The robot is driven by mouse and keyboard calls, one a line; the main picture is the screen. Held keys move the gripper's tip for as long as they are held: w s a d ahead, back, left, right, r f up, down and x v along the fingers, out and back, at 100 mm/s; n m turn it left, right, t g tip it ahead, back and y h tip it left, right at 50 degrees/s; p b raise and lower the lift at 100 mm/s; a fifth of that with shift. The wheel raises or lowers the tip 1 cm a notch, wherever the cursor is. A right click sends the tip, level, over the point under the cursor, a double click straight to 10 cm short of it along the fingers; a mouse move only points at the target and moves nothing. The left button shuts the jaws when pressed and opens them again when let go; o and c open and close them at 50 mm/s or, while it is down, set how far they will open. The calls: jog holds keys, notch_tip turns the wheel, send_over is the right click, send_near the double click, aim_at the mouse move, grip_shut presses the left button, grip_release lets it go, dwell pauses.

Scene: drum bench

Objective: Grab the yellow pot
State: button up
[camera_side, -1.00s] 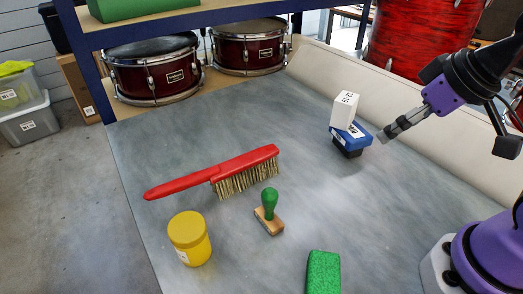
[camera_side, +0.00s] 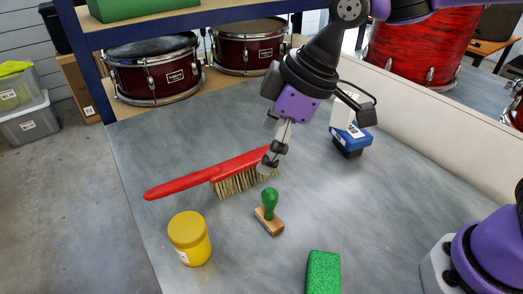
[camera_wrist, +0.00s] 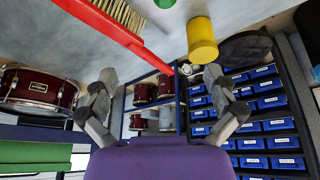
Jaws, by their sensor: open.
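The yellow pot (camera_side: 189,239) stands upright with its lid on near the left edge of the grey bench (camera_side: 330,215). In the wrist view the yellow pot (camera_wrist: 201,40) is at the top, beyond the fingertips and to the right of middle. My gripper (camera_side: 268,168) is over the bristle end of the red brush, up and to the right of the pot and apart from it. In the wrist view my gripper (camera_wrist: 163,95) shows two spread fingers with nothing between them.
The red brush (camera_side: 212,174) and a green-handled stamp (camera_side: 269,212) lie between my gripper and the pot or close by. A green sponge (camera_side: 323,272) is at the front. A blue-and-white item (camera_side: 350,135) stands behind. The bench around the pot is clear.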

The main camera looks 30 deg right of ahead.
aim_at(199, 226)
jog(key=a+f+n, duration=0.1)
jog(key=a+f, duration=0.2)
jog(key=a, duration=0.1)
jog(key=a+f+n+g, duration=0.1)
jog(key=a+f, duration=0.2)
jog(key=a+f+n, duration=0.2)
jog(key=a, duration=0.2)
jog(key=shift+a+f+g+y, duration=0.35)
jog(key=shift+f+g+y, duration=0.05)
jog(key=x, duration=0.6)
jog(key=shift+w, duration=0.3)
jog(key=c, duration=1.3)
